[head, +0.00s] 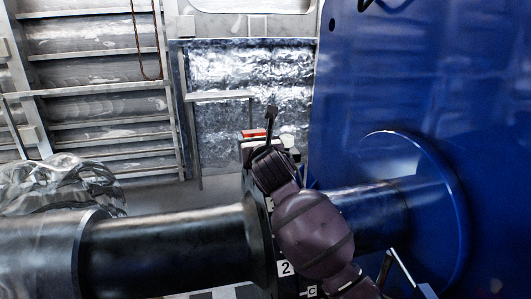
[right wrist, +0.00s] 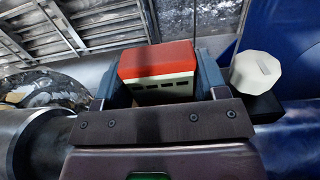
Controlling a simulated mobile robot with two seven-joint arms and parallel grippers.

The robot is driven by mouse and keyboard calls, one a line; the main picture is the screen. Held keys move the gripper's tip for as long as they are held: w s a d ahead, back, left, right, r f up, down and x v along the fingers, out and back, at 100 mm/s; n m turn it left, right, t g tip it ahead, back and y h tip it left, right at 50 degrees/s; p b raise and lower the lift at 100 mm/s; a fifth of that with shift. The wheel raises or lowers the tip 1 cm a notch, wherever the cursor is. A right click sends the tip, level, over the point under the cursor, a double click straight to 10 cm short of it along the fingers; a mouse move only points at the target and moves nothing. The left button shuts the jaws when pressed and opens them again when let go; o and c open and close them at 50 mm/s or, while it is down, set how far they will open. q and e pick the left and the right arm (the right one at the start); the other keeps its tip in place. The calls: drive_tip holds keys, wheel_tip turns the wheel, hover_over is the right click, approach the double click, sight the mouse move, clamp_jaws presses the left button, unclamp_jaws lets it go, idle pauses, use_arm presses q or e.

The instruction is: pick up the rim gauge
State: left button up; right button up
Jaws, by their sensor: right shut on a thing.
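The rim gauge, which I take to be the red and white box (head: 253,134), is at the top of the dark coupling disc (head: 258,225) on the shaft. In the right wrist view the rim gauge (right wrist: 158,70) sits between the two blue-grey fingers of my right gripper (right wrist: 160,82), with its red top and slotted pale side showing. My right gripper (head: 262,152) is shut on it, reaching up from the lower right in the head view. Whether the gauge still touches the disc is hidden. My left gripper is not in view.
A white knob (right wrist: 255,72) on a black block stands close to the right of the fingers. A thick horizontal shaft (head: 170,248) runs left. A large blue housing (head: 420,90) fills the right. Grey shelving (head: 95,75) stands behind, and crumpled clear wrap (head: 65,185) lies left.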

drive_tip(key=shift+r, duration=0.15)
drive_tip(key=shift+c, duration=0.2)
drive_tip(key=shift+r, duration=0.1)
